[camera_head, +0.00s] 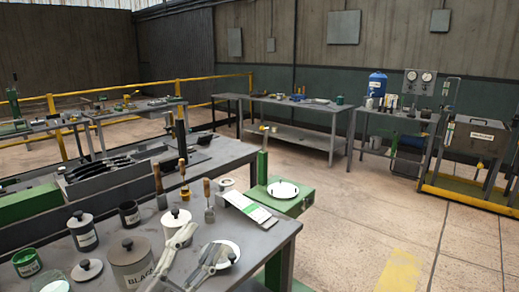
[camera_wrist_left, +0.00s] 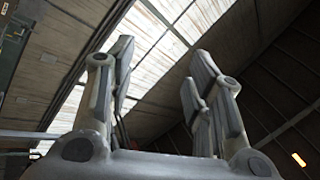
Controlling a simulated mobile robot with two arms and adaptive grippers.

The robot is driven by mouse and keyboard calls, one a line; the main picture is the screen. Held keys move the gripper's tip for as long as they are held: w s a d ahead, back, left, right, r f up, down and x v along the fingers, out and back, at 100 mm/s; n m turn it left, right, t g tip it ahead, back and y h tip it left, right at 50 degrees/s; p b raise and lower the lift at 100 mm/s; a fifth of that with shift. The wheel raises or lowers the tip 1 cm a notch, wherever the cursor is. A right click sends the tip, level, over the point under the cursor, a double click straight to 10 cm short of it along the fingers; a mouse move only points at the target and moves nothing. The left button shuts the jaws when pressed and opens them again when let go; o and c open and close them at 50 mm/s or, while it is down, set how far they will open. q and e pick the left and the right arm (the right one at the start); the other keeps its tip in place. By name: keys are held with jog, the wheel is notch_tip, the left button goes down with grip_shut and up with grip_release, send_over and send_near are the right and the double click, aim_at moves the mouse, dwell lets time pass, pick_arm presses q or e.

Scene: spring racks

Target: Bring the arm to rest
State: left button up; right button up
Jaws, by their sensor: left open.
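My left gripper (camera_head: 205,243) shows at the bottom of the head view, in front of the near grey bench. Its pale fingers point up and stand apart, with nothing seen between them. In the left wrist view the open gripper (camera_wrist_left: 160,75) has only the roof and skylights behind it. My right gripper is in neither view.
The near bench (camera_head: 262,240) bears a large lidded canister (camera_head: 130,265), smaller jars, upright wooden-handled tools (camera_head: 208,195) and a white-and-green card (camera_head: 248,207).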

pick_arm(q)
jog(key=s+a+f+n+g+y, duration=0.25)
jog(key=a+f+n+y, duration=0.4)
jog(key=f, duration=0.35)
jog(key=s+a+f+n+g+y, duration=0.2)
jog(key=a+f+n+g+y, duration=0.3)
jog(key=f+n+y, duration=0.4)
jog(key=s+d+f+g+h, duration=0.15)
jog(key=s+f+g, duration=0.25)
jog(key=s+f, duration=0.45)
jog(key=s+d+f+g+h, duration=0.15)
jog(key=s+f+g, duration=0.4)
jog(key=s, duration=0.55)
notch_tip(320, 180, down, 28)
jog(key=s, duration=0.2)
jog(key=s+a+f+g, duration=0.1)
jog(key=s+f, duration=0.6)
jog(key=s, duration=0.1)
jog(key=s+a+f+g, duration=0.1)
jog(key=s+a+f, duration=0.1)
jog(key=s+f, duration=0.6)
jog(key=shift+s+a+f+m, duration=0.15)
jog(key=shift+s+a+m, duration=0.15)
jog(key=shift+m, duration=0.15)
jog(key=shift+h, duration=0.25)
jog(key=shift+c, duration=1.3)
jog(key=shift+s, duration=0.1)
